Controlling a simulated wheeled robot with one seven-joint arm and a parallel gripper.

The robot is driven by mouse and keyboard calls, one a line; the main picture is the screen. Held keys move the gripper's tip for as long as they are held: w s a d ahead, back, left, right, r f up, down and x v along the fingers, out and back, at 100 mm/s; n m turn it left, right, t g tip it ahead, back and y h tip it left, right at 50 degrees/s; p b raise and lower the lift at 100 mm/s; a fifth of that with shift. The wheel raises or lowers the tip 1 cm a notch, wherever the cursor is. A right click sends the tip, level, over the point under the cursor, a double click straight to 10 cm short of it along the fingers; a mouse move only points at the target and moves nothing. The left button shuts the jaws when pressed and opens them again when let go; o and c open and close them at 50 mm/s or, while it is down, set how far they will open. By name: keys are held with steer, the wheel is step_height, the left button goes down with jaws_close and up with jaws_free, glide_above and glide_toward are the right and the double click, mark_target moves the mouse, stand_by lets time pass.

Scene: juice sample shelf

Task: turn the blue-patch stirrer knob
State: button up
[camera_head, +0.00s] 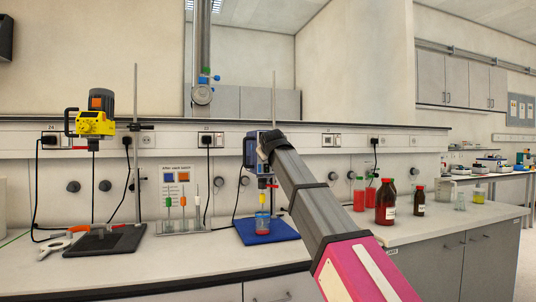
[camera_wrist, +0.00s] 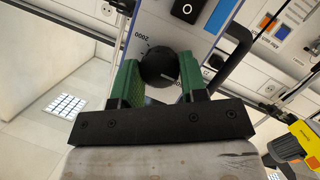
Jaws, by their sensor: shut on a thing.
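In the wrist view the stirrer's pale front panel (camera_wrist: 168,24) fills the upper middle, with a dial mark reading 2000 beside the round black knob (camera_wrist: 158,66). My gripper (camera_wrist: 160,76) has its two green fingers on either side of the knob, shut on it. In the head view my arm hides the gripper's fingers and the knob.
A yellow stirrer (camera_head: 95,123) on a stand is at the left; it also shows in the wrist view (camera_wrist: 308,138). A rack of screwdriver-like tools (camera_head: 184,227) stands between the stirrers. Brown bottles (camera_head: 386,204) and red-filled bottles (camera_head: 359,196) stand right of my arm.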

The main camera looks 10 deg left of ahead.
steer(key=o, duration=0.9)
steer(key=v, duration=1)
steer(key=shift+s+d+r, duration=0.1)
steer(key=shift+s+d, duration=0.05)
steer(key=shift+s, duration=0.25)
